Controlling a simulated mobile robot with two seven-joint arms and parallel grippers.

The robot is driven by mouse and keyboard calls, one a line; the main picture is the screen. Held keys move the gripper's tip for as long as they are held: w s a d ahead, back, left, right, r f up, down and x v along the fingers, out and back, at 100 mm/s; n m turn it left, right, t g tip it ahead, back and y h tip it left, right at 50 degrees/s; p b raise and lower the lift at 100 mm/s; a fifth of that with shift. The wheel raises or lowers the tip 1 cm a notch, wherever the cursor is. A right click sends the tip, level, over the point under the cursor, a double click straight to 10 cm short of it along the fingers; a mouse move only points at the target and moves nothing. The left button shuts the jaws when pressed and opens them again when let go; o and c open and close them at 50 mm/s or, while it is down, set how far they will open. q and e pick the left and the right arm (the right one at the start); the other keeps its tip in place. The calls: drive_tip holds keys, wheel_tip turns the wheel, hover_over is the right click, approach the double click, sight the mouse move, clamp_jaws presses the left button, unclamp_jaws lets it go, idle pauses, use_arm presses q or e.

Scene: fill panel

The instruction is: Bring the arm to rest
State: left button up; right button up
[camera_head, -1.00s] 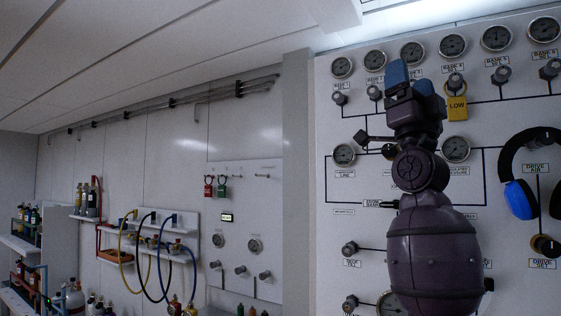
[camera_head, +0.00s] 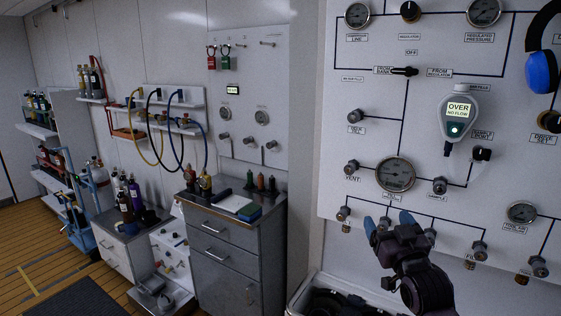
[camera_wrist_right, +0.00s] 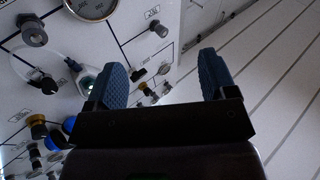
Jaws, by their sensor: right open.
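My right gripper (camera_head: 389,222) is in the lower right of the head view, in front of the lower part of the white fill panel (camera_head: 340,130). Its two blue fingertips are apart. In the right wrist view the blue fingers (camera_wrist_right: 165,75) are also spread, with nothing between them. The panel and a white wall lie beyond them. My left gripper is not in view.
The panel bears a large gauge (camera_head: 395,174), several valve knobs and a hanging meter (camera_head: 459,115) reading "OVER NO FLOW". A grey cabinet (camera_head: 225,260) stands left of the panel. A dark-filled bin (camera_head: 296,306) lies below.

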drive_tip(key=s+d+f+g+h, duration=0.1)
drive_tip(key=s+f+g, duration=0.1)
drive_tip(key=s+f, duration=0.6)
drive_tip(key=s+d+f+g, duration=0.15)
drive_tip(key=s+f, duration=0.25)
drive_tip(key=f, duration=0.8)
drive_tip(key=s+d+f+m+g+h, duration=0.1)
drive_tip(key=s+f+g, duration=0.4)
drive_tip(key=s+f, duration=0.9)
drive_tip(key=s, duration=0.5)
drive_tip(key=shift+d+f, duration=0.35)
drive_tip(key=shift+f, duration=0.05)
